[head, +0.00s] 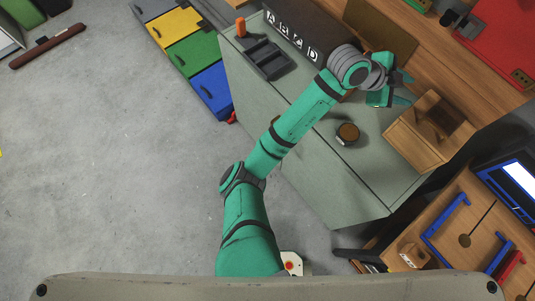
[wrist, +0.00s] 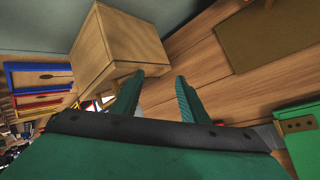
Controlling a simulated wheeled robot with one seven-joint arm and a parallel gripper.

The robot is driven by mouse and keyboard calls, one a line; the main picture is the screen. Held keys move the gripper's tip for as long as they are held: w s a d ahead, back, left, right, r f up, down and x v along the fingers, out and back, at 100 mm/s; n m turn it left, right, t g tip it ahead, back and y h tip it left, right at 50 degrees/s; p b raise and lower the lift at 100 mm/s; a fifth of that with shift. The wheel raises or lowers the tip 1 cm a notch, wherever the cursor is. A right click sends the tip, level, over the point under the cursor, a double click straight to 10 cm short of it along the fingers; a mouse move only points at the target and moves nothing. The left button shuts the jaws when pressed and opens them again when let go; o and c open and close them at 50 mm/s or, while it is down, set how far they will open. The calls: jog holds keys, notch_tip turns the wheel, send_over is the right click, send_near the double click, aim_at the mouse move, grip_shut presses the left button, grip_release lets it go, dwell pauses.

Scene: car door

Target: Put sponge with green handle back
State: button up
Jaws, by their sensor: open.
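My gripper (head: 408,88) is open over the back right of the grey-green cabinet top, just above and left of the wooden box. In the wrist view my gripper (wrist: 154,82) shows two teal fingers spread apart with nothing held between them. The open-topped wooden box (head: 400,145) stands at the right end of the cabinet top. It also shows in the wrist view (wrist: 112,48), close to the left finger. I cannot make out a sponge with a green handle; a teal-green patch beside the fingers in the head view may be part of my gripper.
A round brown-topped jar (head: 347,133) stands on the cabinet top (head: 330,185). A dark tray (head: 264,60) and a dark organizer lettered A to D (head: 296,38) are at the back left. A wooden wall panel (head: 495,85) runs behind. A wooden tool board (head: 470,200) is right.

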jog(key=s+a+f+n+t+y, duration=0.2)
jog(key=s+a+f+n+t, duration=0.25)
jog(key=a+n, duration=0.25)
jog(key=s+a+f+n+t+y, duration=0.25)
jog(key=a+f+n+t, duration=0.2)
jog(key=a+n, duration=0.25)
jog(key=s+a+f+n+t+y, duration=0.2)
jog(key=s+a+f+n+t, duration=0.25)
jog(key=a+n, duration=0.35)
jog(key=s+a+r+y, duration=0.2)
jog(key=s+a+y, duration=0.2)
jog(key=s+a, duration=1.2)
jog(key=s, duration=0.4)
jog(key=shift+s+y, duration=0.2)
jog(key=shift+y, duration=0.15)
